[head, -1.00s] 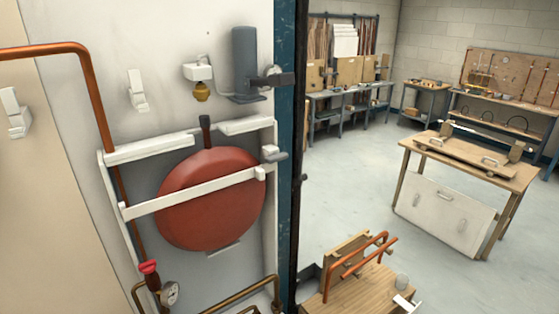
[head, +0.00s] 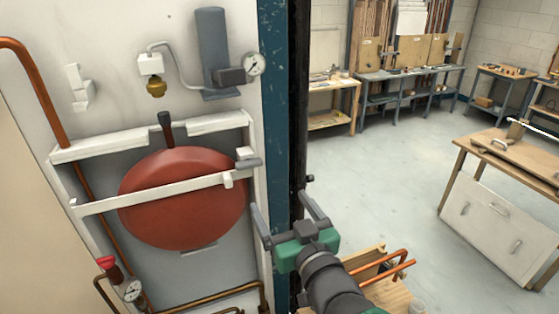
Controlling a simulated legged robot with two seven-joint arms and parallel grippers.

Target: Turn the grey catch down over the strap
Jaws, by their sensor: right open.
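The red round vessel (head: 180,225) sits in a recess of the white wall panel. The white strap (head: 130,198) runs across its front, rising slightly to the right. The grey catch (head: 249,163) is a short bar by a white block at the recess's right edge. My left gripper is not in view.
A blue post (head: 275,110) stands right beside the panel. Copper pipe (head: 40,90) runs down the left, with a red-handled valve and gauge (head: 132,290) low down. A gauge (head: 253,64) and grey cylinder (head: 213,50) are above. A wooden bench (head: 495,160) stands right, beyond open floor.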

